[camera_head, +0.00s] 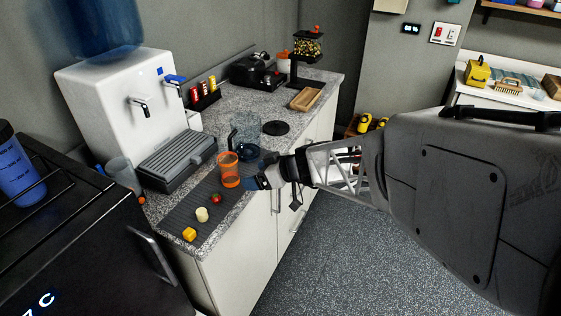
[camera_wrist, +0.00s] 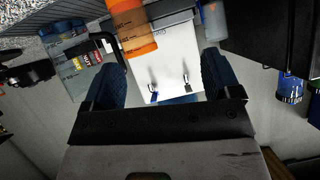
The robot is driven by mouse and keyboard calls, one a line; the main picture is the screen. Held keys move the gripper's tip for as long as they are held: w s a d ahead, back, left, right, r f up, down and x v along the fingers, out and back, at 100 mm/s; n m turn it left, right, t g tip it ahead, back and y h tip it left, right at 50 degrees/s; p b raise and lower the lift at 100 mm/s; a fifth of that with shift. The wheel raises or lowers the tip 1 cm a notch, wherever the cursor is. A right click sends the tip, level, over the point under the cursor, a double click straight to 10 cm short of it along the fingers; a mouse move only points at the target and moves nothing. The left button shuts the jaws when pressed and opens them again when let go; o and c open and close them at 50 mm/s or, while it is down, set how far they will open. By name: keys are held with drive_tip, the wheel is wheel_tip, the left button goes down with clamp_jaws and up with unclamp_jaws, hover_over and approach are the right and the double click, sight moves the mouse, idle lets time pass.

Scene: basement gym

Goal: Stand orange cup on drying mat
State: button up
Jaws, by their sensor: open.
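The orange cup (camera_head: 229,170) stands upright on the counter, at or over the far right end of the dark ribbed mat (camera_head: 176,220). I cannot tell whether its whole base is on the mat. My gripper (camera_head: 256,179) is just right of the cup, low over the counter's front edge. In the wrist view, which is upside down, the cup (camera_wrist: 131,25) shows ahead, nearer the left finger; its base is out of frame. My gripper (camera_wrist: 160,62) is open with nothing held between its fingers.
A red item (camera_head: 215,198), a cream item (camera_head: 202,214) and a yellow item (camera_head: 189,234) lie on the mat. A clear jug (camera_head: 246,130) stands behind the cup. A grey ribbed box (camera_head: 176,160) and a white water dispenser (camera_head: 120,110) stand behind the mat.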

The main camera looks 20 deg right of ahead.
drive_tip(key=s+d+r+m+g+h, duration=0.2)
drive_tip(key=s+r+m+h, duration=0.2)
drive_tip(key=s+r, duration=0.3)
drive_tip(key=s+d+r+m+g+h, duration=0.1)
drive_tip(key=s+r+m+g+h, duration=0.2)
drive_tip(key=s, duration=1.4)
drive_tip(key=shift+s+d+r+m+h, duration=0.35)
drive_tip(key=shift+r+m+h, duration=0.7)
drive_tip(key=shift+r, duration=1.1)
